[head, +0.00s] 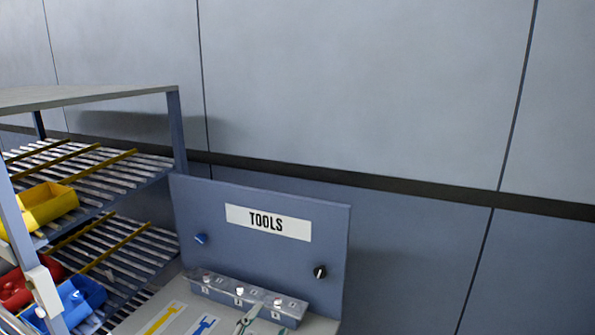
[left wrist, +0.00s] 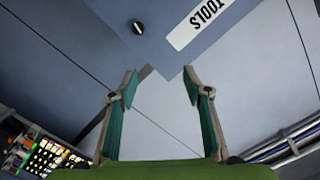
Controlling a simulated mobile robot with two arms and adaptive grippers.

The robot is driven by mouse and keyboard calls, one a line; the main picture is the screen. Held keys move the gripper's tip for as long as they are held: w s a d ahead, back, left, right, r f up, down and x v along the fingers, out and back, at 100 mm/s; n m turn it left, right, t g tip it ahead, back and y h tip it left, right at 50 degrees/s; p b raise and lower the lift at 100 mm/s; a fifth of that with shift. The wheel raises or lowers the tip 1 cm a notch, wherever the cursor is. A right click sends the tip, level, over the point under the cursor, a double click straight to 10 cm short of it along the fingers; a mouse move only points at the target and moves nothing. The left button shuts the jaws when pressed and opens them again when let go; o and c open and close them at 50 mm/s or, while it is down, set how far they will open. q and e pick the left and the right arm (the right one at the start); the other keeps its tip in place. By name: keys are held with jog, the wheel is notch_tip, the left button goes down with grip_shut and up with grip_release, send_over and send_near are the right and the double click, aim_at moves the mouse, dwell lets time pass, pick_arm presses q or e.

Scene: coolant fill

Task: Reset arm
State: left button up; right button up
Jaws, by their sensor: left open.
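My left gripper (left wrist: 160,86) is open and empty in the left wrist view, with two green-padded fingers well apart and only wall and panel behind them. In the head view only the fingertips of my left gripper (head: 265,323) show at the bottom edge, in front of the tool bench. A blue panel (head: 262,255) with a TOOLS label stands behind the bench; it shows upside down at the top of the left wrist view (left wrist: 150,12). My right gripper is in neither view.
A clear-fronted tray (head: 240,293) with several compartments sits at the panel's foot. A slatted rack (head: 90,170) at left holds a yellow bin (head: 45,205), a red bin (head: 15,290) and a blue bin (head: 75,300). The area right of the panel shows bare wall.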

pick_arm(q)
jog(key=s+a+f+n+g+y, duration=0.5)
jog(key=s+a+f+n+g, duration=0.15)
jog(key=s+a+f, duration=0.55)
jog(key=s+a+f+n+g, duration=0.1)
jog(key=s+f+n+g, duration=0.2)
jog(key=s, duration=0.6)
jog(key=s+a+f+n+g, duration=0.1)
jog(key=s+f+g, duration=0.2)
jog(key=s+f, duration=0.35)
notch_tip(320, 180, down, 31)
jog(key=s+g+b, duration=0.2)
jog(key=s+b, duration=0.1)
jog(key=b, duration=0.4)
jog(key=s+a+f+b, duration=0.1)
jog(key=s+f+b, duration=0.2)
jog(key=s+f, duration=0.5)
jog(key=s+a+f+b, duration=0.1)
jog(key=s+f+b, duration=0.2)
jog(key=s+f, duration=0.6)
notch_tip(320, 180, down, 6)
jog(key=shift+a+f+m+g+y, duration=0.1)
jog(key=shift+a+m+g+y, duration=0.25)
jog(key=shift+m, duration=0.1)
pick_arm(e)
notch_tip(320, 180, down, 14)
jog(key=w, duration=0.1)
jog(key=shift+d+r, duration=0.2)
